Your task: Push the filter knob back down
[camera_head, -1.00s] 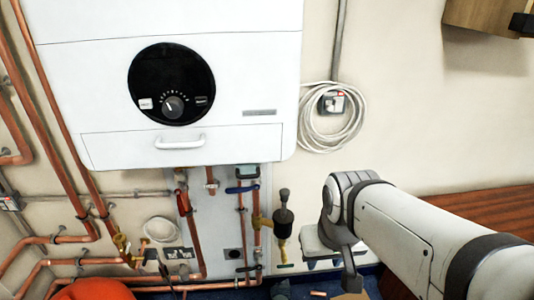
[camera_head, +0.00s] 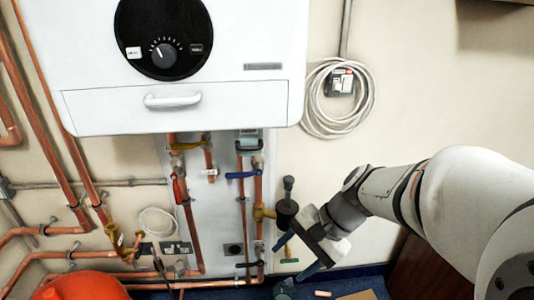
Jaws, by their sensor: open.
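The filter is a dark cylinder (camera_head: 287,212) on a brass fitting beside the copper pipes, below the boiler's right part. Its dark knob (camera_head: 288,184) stands up above the body on a thin stem, with a visible gap between knob and body. My gripper (camera_head: 297,257) is just below and to the right of the filter body, pointing down and left. Its two dark blue fingers are spread and empty. The knob is above the fingers and clear of them in the picture. I cannot tell whether the gripper touches the filter body.
The white boiler (camera_head: 185,85) hangs above. Copper pipes with a blue lever (camera_head: 241,175) and a red lever (camera_head: 177,190) run left of the filter. A coiled white cable (camera_head: 337,98) hangs on the wall. An orange vessel (camera_head: 85,287) stands at lower left. The wall right of the knob is bare.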

